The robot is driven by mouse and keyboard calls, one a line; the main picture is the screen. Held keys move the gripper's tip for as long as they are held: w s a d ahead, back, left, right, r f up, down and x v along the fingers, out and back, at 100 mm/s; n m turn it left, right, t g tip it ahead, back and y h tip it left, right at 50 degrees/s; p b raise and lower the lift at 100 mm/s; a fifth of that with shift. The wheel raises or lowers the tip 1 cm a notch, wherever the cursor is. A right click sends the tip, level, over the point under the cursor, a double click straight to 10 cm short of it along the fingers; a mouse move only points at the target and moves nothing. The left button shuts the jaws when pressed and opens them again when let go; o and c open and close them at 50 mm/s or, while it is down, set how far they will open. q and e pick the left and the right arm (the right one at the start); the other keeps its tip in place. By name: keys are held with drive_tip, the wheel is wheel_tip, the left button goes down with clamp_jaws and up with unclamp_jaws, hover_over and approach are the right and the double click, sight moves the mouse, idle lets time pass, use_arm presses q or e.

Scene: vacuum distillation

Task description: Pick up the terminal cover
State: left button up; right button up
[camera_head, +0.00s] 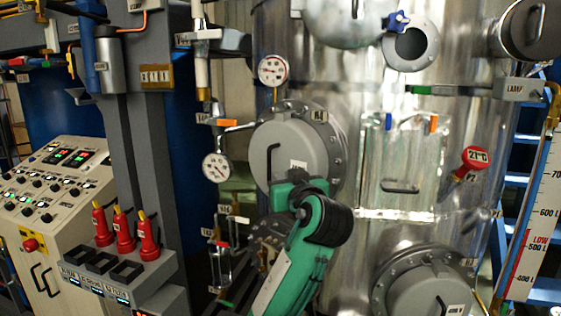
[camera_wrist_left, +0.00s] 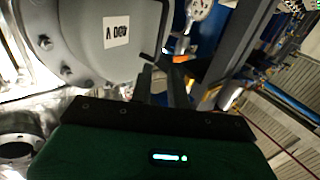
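A round grey cover (camera_head: 292,146) with a white label and a black bar handle sits on a bolted flange of the steel tank. It looks like the terminal cover, but its label is too small to read. It fills the upper left of the left wrist view (camera_wrist_left: 95,40), with its handle near the fingers. My left gripper (camera_wrist_left: 160,78) has its two dark fingers apart, pointing at the cover's edge and handle. I cannot tell whether they touch the handle. In the head view my green left arm hides the fingertips. My right gripper is not in view.
Pressure gauges (camera_head: 216,167) and thin pipes stand left of the cover.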

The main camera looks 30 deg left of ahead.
sight(270, 161)
use_arm(q)
drive_tip(key=p+x, duration=0.2)
drive_tip(key=x, duration=0.5)
drive_tip(key=shift+p, duration=0.4)
drive_tip(key=shift+w+a, duration=0.25)
drive_tip(key=shift+a, duration=0.05)
drive_tip(key=shift+w+a+r+p, duration=0.15)
drive_tip(key=shift+w+a+p, duration=0.15)
drive_tip(key=shift+p, duration=0.45)
drive_tip(key=p+x, duration=0.3)
drive_tip(key=shift+w+a+r, duration=0.1)
drive_tip(key=shift+w+a, duration=0.15)
drive_tip(key=shift+a, duration=0.05)
drive_tip(key=shift+w+a, duration=0.15)
drive_tip(key=shift+w+f, duration=0.15)
drive_tip(key=shift+f, duration=0.05)
clamp_jaws()
